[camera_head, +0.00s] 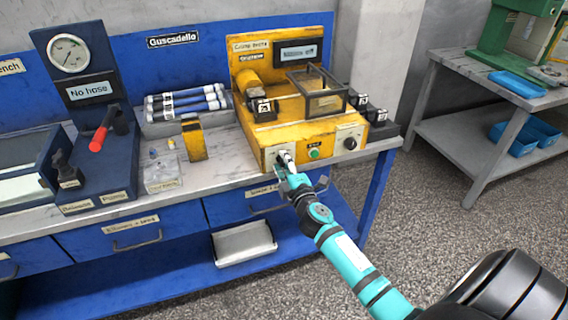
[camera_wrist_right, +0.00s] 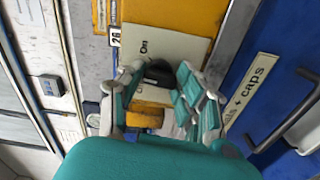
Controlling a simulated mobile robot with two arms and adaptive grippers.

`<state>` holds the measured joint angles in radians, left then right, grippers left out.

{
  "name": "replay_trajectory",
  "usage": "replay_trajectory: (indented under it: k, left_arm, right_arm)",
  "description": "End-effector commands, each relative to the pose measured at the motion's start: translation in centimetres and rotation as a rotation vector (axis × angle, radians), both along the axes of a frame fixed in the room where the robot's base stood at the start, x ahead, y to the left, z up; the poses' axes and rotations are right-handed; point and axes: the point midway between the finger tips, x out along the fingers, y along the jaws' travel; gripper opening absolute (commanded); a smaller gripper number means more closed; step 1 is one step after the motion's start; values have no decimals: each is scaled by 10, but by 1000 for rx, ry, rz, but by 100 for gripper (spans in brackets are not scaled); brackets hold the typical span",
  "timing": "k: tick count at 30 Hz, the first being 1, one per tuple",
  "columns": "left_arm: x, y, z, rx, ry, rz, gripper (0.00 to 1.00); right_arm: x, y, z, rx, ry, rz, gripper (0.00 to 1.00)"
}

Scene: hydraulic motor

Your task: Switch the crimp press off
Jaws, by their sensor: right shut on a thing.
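The yellow crimp press (camera_head: 284,90) stands on the bench. The lower left of its front panel is partly hidden by my right gripper (camera_head: 287,160). The right wrist view shows a black rotary knob (camera_wrist_right: 158,72) on a pale plate (camera_wrist_right: 165,45) marked "On"; other lettering there is partly covered. My right gripper (camera_wrist_right: 160,92) is shut on this knob, with a finger on either side. A green button (camera_head: 314,153) and another black-and-white dial (camera_head: 350,142) sit to the right on the panel. My left gripper is not in view.
A clear guard box (camera_head: 322,96) stands on the press. A yellow block (camera_head: 194,138), a clear parts tray (camera_head: 162,174) and a gauge stand (camera_head: 72,60) are to its left. Blue drawers (camera_head: 115,236) lie below the bench edge. Open floor is to the right.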

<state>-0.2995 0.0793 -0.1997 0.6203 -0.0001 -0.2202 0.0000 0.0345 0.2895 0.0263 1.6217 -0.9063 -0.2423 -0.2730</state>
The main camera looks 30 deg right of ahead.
Motion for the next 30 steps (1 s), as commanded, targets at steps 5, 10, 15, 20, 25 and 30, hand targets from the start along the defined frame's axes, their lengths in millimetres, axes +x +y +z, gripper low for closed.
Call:
replay_trajectory:
  k: [5, 10, 15, 20, 25, 30]
  left_arm:
    - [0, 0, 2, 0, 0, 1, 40]
    - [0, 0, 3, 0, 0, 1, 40]
    - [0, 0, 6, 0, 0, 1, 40]
    - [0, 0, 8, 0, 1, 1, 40]
    - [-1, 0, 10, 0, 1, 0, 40]
    - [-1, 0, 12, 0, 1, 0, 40]
  right_arm:
    - [0, 0, -1, -166, 42, 0, 2]
    - [0, 0, -1, -322, 80, 1, 2]
    - [0, 0, -1, -478, 118, 0, 2]
    - [0, 0, -1, -612, 149, 2, 2]
    - [0, 0, -1, -729, 177, 1, 2]
    - [0, 0, -1, -813, 197, 2, 2]
